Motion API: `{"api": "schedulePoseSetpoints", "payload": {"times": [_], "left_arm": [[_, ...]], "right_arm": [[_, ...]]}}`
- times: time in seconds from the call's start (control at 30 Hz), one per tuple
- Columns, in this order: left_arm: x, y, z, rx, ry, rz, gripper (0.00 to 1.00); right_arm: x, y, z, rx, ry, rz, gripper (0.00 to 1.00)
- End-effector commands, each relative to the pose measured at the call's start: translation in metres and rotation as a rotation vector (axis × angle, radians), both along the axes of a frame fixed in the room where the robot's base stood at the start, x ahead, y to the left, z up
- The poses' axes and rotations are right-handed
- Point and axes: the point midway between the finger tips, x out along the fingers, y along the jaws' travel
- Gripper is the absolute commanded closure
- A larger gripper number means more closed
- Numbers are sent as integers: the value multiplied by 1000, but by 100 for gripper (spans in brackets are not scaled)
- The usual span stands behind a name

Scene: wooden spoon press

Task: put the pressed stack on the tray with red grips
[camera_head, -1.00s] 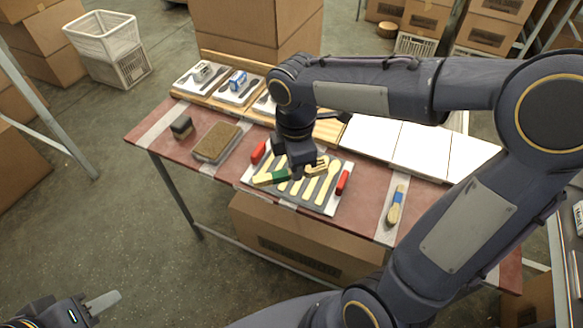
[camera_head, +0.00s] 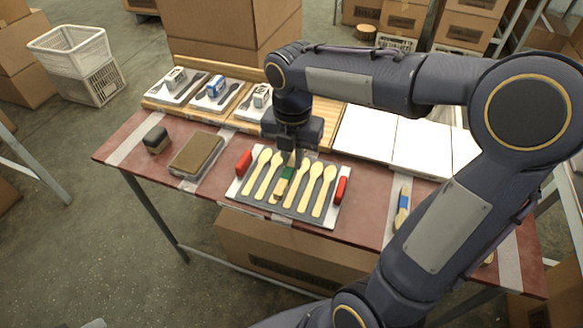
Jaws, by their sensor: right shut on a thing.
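The tray with red grips (camera_head: 233,189) lies on the red table, with a red grip (camera_head: 244,163) at its left end and another (camera_head: 341,189) at its right. Several pale wooden spoons (camera_head: 324,192) lie side by side in its dark insert. My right gripper (camera_head: 292,158) is above the tray's middle, shut on a wooden stack with a green band (camera_head: 286,175). The stack lies roughly parallel to the spoons, in the gap between them; whether it touches the insert I cannot tell. Only a tip of my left gripper (camera_head: 95,324) shows at the bottom edge.
A blue-banded stack (camera_head: 403,203) lies right of the tray. A brown-topped block (camera_head: 196,154) and a small dark block (camera_head: 156,140) are at left. Small trays (camera_head: 215,95) stand on a wooden rack behind, with white panels (camera_head: 420,148) at back right.

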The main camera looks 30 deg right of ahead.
Motion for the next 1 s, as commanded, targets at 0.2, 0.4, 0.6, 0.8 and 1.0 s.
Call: {"api": "schedulePoseSetpoints", "payload": {"times": [0.2,0.4,0.6,0.8,1.0], "left_arm": [[0,0,-7,0,0,0,64],[0,0,-10,0,0,0,64],[0,0,-18,0,0,0,64],[0,0,-17,0,0,0,64],[0,0,-19,0,0,0,64]], "right_arm": [[20,-10,-27,1,-1,-2,100],[27,-15,-38,0,1,-2,100],[28,-15,-67,0,1,-1,100],[29,-15,-69,1,-2,-2,100],[28,-15,-73,1,-1,-2,100]]}}
